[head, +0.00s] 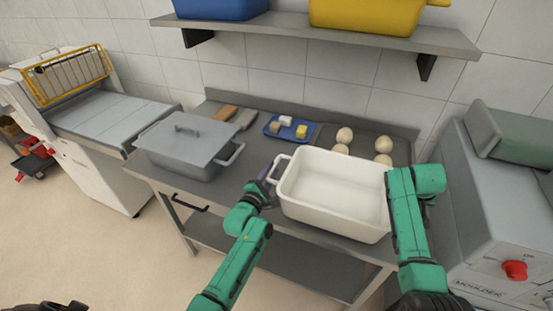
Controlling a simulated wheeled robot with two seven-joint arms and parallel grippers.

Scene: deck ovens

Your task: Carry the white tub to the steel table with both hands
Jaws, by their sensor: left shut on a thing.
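The white tub (333,225) is empty and open at the top. It is at the front right of the steel table (250,222), over its front edge; I cannot tell whether it rests on the top or hangs just above it. My left gripper (268,178) is shut on the tub's left handle (278,166). My right arm reaches up along the tub's right side, but its fingers are hidden behind the arm and the tub's wall.
A lidded grey pan (188,162) stands on the table left of the tub. Behind the tub are a blue tray (272,131) with small blocks and several dough balls (344,134). A machine with a red knob (514,270) stands close at right. A shelf (300,28) hangs above.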

